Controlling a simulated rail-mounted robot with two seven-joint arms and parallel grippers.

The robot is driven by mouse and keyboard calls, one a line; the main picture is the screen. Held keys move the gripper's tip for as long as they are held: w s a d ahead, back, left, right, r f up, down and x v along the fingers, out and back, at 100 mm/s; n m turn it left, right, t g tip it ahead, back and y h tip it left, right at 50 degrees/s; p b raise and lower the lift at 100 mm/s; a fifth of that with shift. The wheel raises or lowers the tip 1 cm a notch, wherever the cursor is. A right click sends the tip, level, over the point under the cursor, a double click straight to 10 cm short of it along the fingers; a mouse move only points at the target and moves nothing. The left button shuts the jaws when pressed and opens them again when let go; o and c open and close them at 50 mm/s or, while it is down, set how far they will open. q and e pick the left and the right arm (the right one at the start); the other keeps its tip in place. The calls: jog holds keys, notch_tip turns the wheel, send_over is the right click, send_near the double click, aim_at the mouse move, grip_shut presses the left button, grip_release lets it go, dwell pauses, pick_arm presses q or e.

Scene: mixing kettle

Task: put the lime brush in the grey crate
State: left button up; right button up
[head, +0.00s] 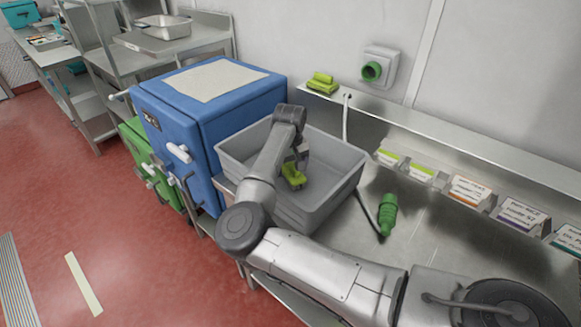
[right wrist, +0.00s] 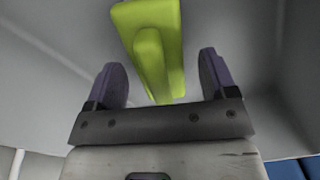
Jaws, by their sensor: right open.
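The lime brush (head: 292,176) lies inside the grey crate (head: 338,192) on the steel counter. My right gripper (head: 298,160) reaches down into the crate just above the brush. In the right wrist view the gripper (right wrist: 165,85) is open, with its two fingers apart. The lime brush (right wrist: 152,45) shows beyond and between the fingertips, and I see no finger touching it. The crate's grey inside fills the background there. My left gripper is not in view.
A blue cabinet (head: 215,100) stands left of the crate. A green bottle-shaped item (head: 388,212) lies on the counter to the right.

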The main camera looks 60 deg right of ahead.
notch_tip(320, 180, up, 11)
jog(key=p, duration=0.1)
dwell(0.3)
jog(key=shift+w+r, duration=0.1)
dwell(0.4)
